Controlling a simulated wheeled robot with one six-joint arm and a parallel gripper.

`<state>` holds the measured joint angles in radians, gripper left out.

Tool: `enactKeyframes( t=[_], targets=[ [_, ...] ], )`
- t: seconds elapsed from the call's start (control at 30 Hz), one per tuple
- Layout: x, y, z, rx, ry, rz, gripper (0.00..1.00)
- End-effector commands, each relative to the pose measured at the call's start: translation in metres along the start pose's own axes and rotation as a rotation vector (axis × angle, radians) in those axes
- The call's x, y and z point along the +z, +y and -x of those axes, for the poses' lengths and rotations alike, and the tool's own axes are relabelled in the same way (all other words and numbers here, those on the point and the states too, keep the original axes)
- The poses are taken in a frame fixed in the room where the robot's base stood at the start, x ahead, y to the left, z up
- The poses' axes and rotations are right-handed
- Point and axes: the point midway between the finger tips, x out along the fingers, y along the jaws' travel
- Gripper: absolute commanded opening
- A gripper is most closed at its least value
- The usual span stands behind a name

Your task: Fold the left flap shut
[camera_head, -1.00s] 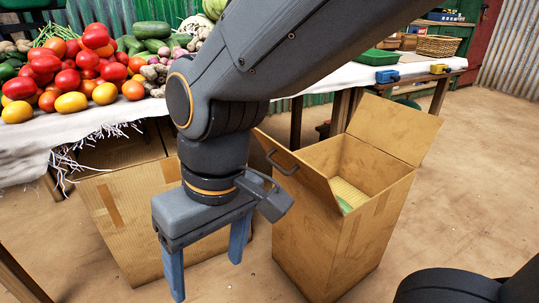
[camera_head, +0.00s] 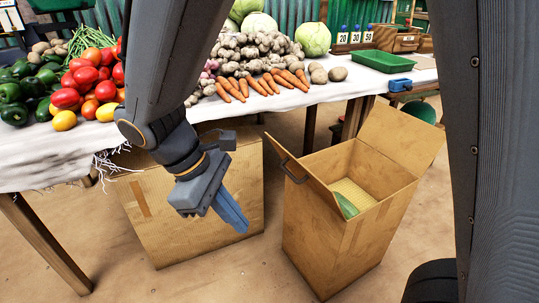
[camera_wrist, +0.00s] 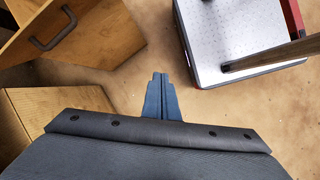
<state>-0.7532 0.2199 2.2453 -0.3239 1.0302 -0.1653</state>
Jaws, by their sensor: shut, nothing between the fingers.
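An open cardboard box (camera_head: 320,241) stands on the floor right of centre in the head view. Its left flap (camera_head: 311,185) stands up, leaning outward to the left, with a dark handle (camera_head: 291,172) on it. The right flap (camera_head: 400,136) is also up and tilted outward. A green item (camera_head: 346,205) and a pale ribbed piece (camera_head: 357,191) lie inside. My gripper (camera_head: 241,225) is shut and empty, left of the box and apart from the left flap. In the wrist view the fingers (camera_wrist: 162,96) are together, and the handled flap (camera_wrist: 64,25) is at upper left.
A second cardboard box (camera_head: 180,222) stands on the floor at left, behind my gripper. A cloth-covered table (camera_head: 300,101) with vegetables, a green tray (camera_head: 381,62) and a blue item (camera_head: 400,85) runs behind the boxes. Bare floor (camera_head: 225,280) lies in front.

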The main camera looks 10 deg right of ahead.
Motion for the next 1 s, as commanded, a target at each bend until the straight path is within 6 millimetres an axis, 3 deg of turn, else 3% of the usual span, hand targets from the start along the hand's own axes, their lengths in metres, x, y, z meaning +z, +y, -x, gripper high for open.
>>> enactKeyframes(
  t=[0.5, 0.77, 1.0],
  targets=[
    [-0.038, 0.079, 0.015, 0.33, -0.476, 0.523, 0.0],
    [-0.054, 0.095, 0.012, 0.411, -0.586, 0.637, 0.0],
    [-0.048, 0.106, -0.003, 0.415, -0.594, 0.643, 0.0]
  ],
)
